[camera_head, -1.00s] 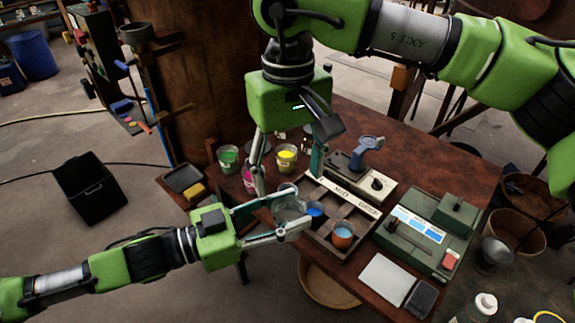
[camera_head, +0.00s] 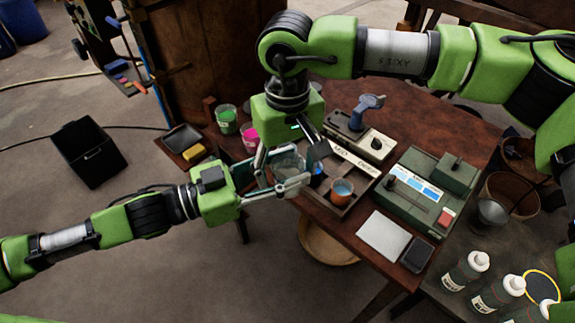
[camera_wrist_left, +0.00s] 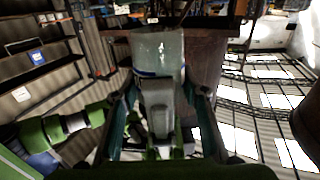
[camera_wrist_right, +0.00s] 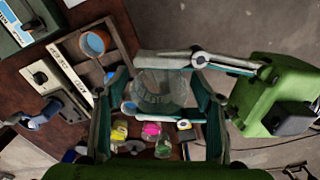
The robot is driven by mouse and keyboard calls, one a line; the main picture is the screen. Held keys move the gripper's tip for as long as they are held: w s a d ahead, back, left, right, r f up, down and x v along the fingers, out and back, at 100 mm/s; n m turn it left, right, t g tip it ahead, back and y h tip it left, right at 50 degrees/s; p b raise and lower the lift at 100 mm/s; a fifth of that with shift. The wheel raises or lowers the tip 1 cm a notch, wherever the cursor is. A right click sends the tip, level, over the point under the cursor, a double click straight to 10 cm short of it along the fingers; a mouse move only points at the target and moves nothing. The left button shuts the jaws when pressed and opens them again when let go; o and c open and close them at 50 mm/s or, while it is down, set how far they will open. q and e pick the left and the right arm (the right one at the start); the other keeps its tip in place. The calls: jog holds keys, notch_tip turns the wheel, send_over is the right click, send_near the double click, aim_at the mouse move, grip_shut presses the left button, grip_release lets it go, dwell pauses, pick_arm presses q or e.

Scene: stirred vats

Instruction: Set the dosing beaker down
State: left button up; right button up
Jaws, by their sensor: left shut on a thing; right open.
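A clear glass beaker (camera_head: 286,163) is held in my left gripper (camera_head: 278,184), over the left edge of the work table. It stands upright, filling the space between the left fingers in the left wrist view (camera_wrist_left: 157,52). My right gripper (camera_head: 288,158) points down from above. Its open fingers lie on either side of the beaker in the right wrist view (camera_wrist_right: 160,90). Whether they touch the glass cannot be told. The right hand partly hides the beaker in the head view.
A compartmented tray (camera_head: 330,208) beside the beaker holds an orange cup (camera_head: 341,191) and a blue cup (camera_head: 317,170). Green (camera_head: 227,120) and pink (camera_head: 250,137) cups stand behind. A green device (camera_head: 425,200) and a white pad (camera_head: 383,236) occupy the right side.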

jog(key=c, duration=1.3)
pick_arm(q)
jog(key=o, duration=1.2)
